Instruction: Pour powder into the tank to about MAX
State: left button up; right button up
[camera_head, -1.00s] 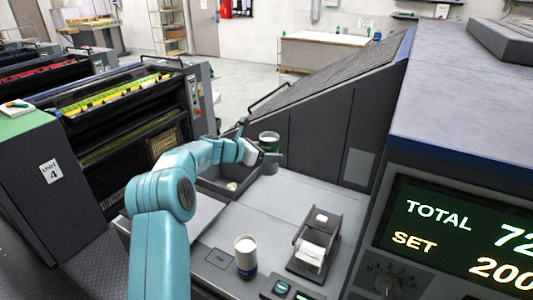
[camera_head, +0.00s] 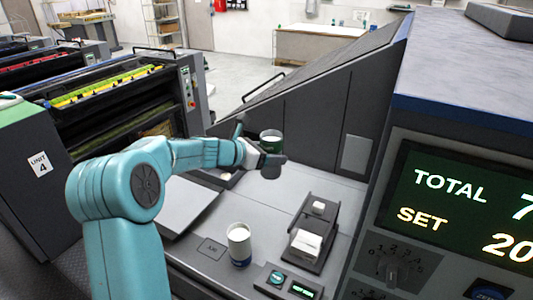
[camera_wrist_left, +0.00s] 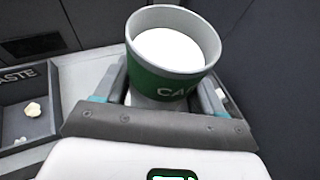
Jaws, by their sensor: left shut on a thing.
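My left gripper (camera_head: 266,158) is shut on a green can (camera_head: 270,136) above the grey console top. In the left wrist view, the can (camera_wrist_left: 162,82) stands roughly upright between the fingers, with white contents near its rim and part of a label, "CA". A white-topped cup (camera_head: 239,240) with a dark blue base stands on the console, nearer the camera and lower than the gripper. I cannot make out a tank or a MAX mark. My right gripper is not in view.
A waste tray (camera_wrist_left: 20,112) with crumpled bits is left of the can in the wrist view. A dark holder (camera_head: 316,262) with white blocks stands right of the cup. A slanted dark housing (camera_head: 312,125) rises behind. A counter display (camera_head: 450,205) is at right.

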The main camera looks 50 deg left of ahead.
pick_arm(q)
jog(key=s+d+f+m+g+y+b, duration=0.1)
jog(key=s+d+f+m+y+b, duration=0.1)
jog(key=s+d+f+b, duration=0.2)
jog(key=d+f+b, duration=0.3)
jog(key=d+b, duration=0.1)
jog(key=d, duration=0.2)
jog(key=shift+d+f+m+g+y, duration=0.2)
jog(key=shift+f+m+g+y, duration=0.1)
jog(key=shift+f, duration=0.05)
jog(key=shift+f, duration=0.1)
jog(key=shift+s, duration=0.15)
dwell(0.4)
